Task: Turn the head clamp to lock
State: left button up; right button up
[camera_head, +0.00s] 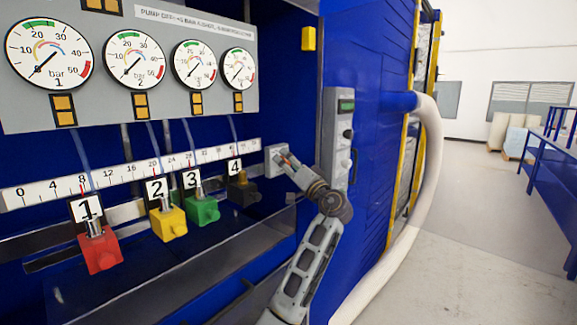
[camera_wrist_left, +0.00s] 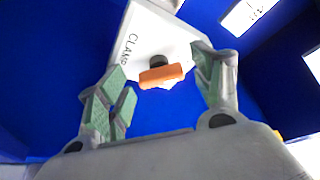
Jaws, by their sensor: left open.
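The head clamp is a white plate marked CLAMP (camera_wrist_left: 135,38) with an orange knob (camera_wrist_left: 162,76) on a dark stem, in the left wrist view. In the head view its pale box (camera_head: 271,163) is on the blue panel, partly hidden by my left gripper (camera_head: 285,160). In the wrist view my left gripper (camera_wrist_left: 163,82) is open, its green-padded fingers on either side of the orange knob. I cannot tell whether they touch it. My right gripper is in neither view.
Red (camera_head: 101,252), yellow (camera_head: 169,222), green (camera_head: 203,210) and black (camera_head: 242,192) numbered blocks stand along a rail left of my gripper. A grey switch box (camera_head: 338,130) is close to its right. Gauges (camera_head: 48,54) are above. A white hose (camera_head: 432,150) hangs further right.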

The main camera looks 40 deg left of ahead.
pick_arm(q)
jog(key=v, duration=1.2)
dwell(0.3)
jog(key=shift+f, duration=0.1)
